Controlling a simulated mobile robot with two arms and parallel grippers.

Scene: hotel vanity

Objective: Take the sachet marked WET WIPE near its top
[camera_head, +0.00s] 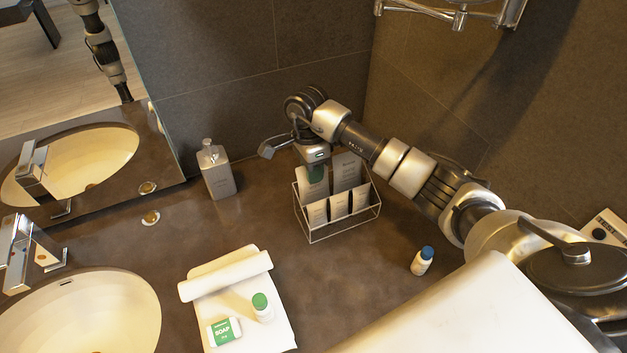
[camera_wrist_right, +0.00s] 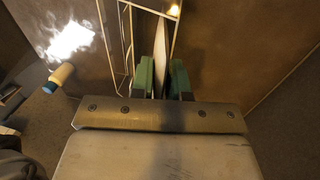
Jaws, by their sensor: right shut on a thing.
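A wire rack (camera_head: 341,229) on the counter holds two taller sachets at the back and three smaller ones in front. My right gripper (camera_head: 317,172) comes down from above on the back left sachet (camera_head: 317,190). Its green-padded fingers (camera_wrist_right: 162,78) are shut on that sachet's upper part, seen edge-on as a pale strip (camera_wrist_right: 160,62) in the wrist view. The sachet still stands inside the rack. The back right sachet (camera_head: 347,172) stands beside it, apart from the fingers. The print on the sachets is too small to read. My left gripper is out of view.
A grey dispenser (camera_head: 217,170) stands left of the rack. A blue-capped bottle (camera_head: 422,262) stands to its right front. A white towel (camera_head: 268,335) with a soap box (camera_head: 224,332) and green-capped bottle (camera_head: 262,307) lies in front. A basin (camera_head: 85,315) is at left.

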